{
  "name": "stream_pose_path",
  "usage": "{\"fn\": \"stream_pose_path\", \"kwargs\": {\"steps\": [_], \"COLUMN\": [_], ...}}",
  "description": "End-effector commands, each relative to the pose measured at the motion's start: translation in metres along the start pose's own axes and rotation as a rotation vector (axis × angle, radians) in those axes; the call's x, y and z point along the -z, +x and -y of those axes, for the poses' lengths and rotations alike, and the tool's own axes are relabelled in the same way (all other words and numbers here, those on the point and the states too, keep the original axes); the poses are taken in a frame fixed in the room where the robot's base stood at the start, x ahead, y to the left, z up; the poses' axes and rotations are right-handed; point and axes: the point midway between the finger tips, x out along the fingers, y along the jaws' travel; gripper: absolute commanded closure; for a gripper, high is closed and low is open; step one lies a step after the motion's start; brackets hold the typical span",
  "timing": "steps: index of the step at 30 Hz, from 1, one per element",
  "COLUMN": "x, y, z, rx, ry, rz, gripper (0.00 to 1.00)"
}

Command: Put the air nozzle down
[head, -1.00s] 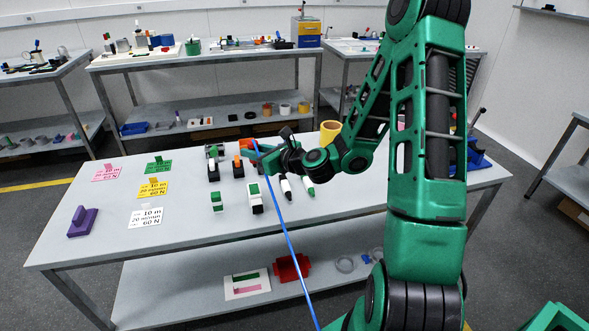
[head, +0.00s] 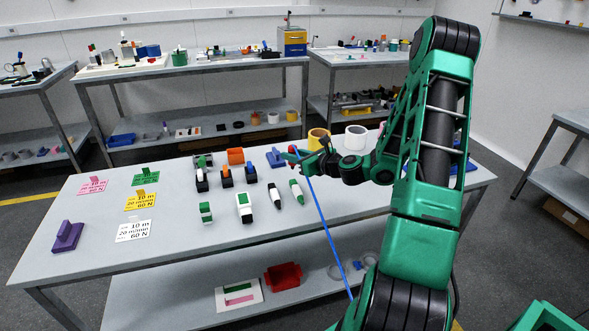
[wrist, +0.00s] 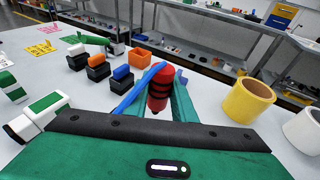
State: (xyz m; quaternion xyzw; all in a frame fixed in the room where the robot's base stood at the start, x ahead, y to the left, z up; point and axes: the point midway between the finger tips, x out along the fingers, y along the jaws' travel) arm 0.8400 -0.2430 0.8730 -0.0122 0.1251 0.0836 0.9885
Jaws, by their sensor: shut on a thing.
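The air nozzle, a red cylinder with black bands (wrist: 159,90), is between the fingers of my gripper (wrist: 163,108) in the wrist view. In the head view my gripper (head: 298,154) is over the back part of the table, and only a little red of the nozzle (head: 291,149) shows. A blue hose (head: 325,222) runs from it down across the table's front edge; it also crosses the left finger in the wrist view (wrist: 137,91). A blue stand (head: 275,158) is just left of my gripper. I cannot tell whether the nozzle touches the table.
Yellow (head: 318,138) and white (head: 355,136) rings stand behind and right of my gripper. Several small black blocks with coloured tops, an orange bin (head: 235,156) and white-green pieces lie left. The table's (head: 180,247) front strip is clear.

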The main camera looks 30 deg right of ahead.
Motion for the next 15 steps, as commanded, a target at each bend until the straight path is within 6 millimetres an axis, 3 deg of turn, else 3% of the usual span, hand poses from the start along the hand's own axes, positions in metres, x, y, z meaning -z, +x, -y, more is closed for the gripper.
{"fn": "stream_pose_path", "kwargs": {"steps": [6,15], "x": [0.020,0.037], "y": [0.014,0.021], "z": [0.037,0.048], "rx": [0.001,-0.001], "ry": [0.001,0.003], "rz": [0.000,-0.001], "gripper": [1.00,1.00]}}
